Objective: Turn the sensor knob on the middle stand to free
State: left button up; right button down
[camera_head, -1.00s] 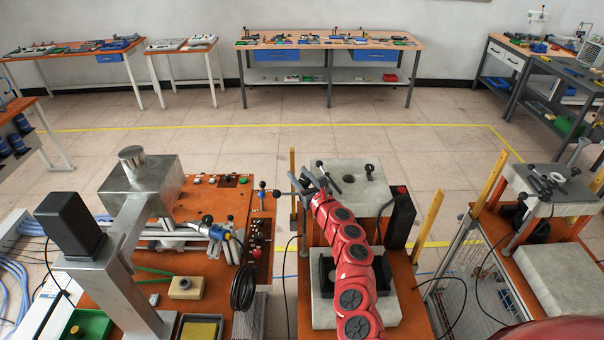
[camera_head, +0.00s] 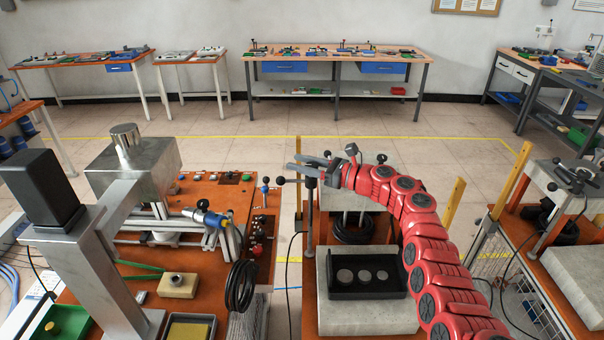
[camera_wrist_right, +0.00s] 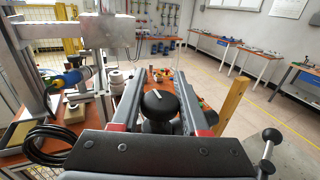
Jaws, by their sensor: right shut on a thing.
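The middle stand is an orange-topped table with a pale block (camera_head: 331,318) on it. The sensor knob (camera_wrist_right: 160,103) is a round black knob with a white line across its top. It sits between the jaws of my right gripper (camera_wrist_right: 160,92) in the right wrist view. In the head view my right gripper (camera_head: 312,171) is at the back left of the middle stand, by the top of a dark post (camera_head: 310,205). The jaws are shut on the knob. The knob is hard to make out in the head view. My left gripper is not in view.
A black tray (camera_head: 369,293) with round discs lies on the pale block. Black cable coils (camera_head: 352,229) sit behind it. The left stand with a metal press (camera_head: 130,170) is close by. A yellow post (camera_head: 454,205) rises at the right.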

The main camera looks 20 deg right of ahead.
jog(key=shift+a+f+g+b, duration=0.1)
jog(key=shift+g+b, duration=0.2)
jog(key=shift+s, duration=0.1)
jog(key=shift+c, duration=2.2)
grip_release()
jog(key=b+v, duration=0.3)
jog(key=v, duration=1.4)
jog(key=shift+d+f+b, duration=0.25)
jog(key=shift+b, duration=0.05)
